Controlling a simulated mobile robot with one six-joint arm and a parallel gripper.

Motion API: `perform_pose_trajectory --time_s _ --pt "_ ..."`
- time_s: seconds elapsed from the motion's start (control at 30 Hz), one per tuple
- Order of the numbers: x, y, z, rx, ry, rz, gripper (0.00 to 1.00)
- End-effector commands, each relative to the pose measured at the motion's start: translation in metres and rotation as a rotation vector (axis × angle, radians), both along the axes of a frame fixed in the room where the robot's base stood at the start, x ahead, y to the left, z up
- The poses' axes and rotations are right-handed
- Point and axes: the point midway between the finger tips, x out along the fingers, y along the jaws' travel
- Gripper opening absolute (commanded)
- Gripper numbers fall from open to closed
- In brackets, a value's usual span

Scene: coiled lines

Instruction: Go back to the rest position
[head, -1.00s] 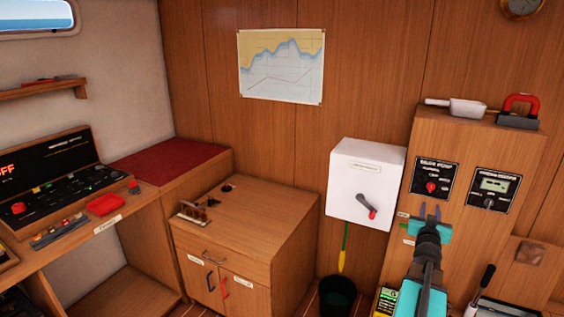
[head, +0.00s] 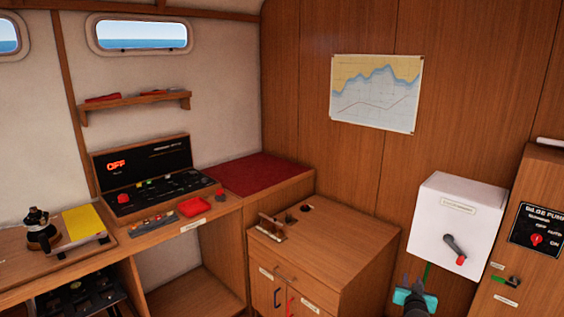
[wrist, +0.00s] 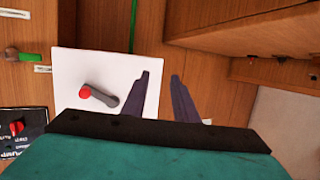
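My gripper (head: 416,284) is at the lower right of the head view, in front of the wooden wall and just below the white box (head: 456,212). In the wrist view my gripper (wrist: 161,76) shows two dark fingers apart with nothing between them, so it is open and empty. The white box (wrist: 125,65) with its red-tipped lever (wrist: 98,96) is behind and left of the fingers there. The fingers look clear of the box. Most of my arm is out of the head view.
A wooden cabinet (head: 340,250) stands left of my gripper. A panel column (head: 535,260) with a bilge pump switch (head: 537,238) stands right.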

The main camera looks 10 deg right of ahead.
Motion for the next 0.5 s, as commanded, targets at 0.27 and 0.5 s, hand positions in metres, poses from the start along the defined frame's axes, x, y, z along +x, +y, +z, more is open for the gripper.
perform_pose_trajectory --time_s 0.27,0.5 --pt "0.013 0.108 -0.093 0.102 0.160 0.092 0.27" --pt "-0.006 0.195 -0.174 0.178 0.346 0.155 0.27"
